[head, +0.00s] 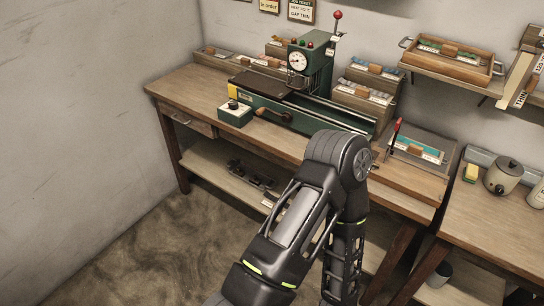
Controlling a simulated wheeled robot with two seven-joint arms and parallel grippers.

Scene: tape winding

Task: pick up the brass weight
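I cannot make out a brass weight anywhere in the head view. A green bench machine (312,62) with a round dial, coloured buttons and a red-knobbed lever stands on the wooden workbench (180,88). One of my arms bends upward in front of the bench and hides part of its front and the shelf below. Neither of my grippers is in view.
Card boxes (362,97) stand behind the machine, and a small green control box (235,113) sits at its front left. A wooden tray (450,60) rests on a wall shelf.

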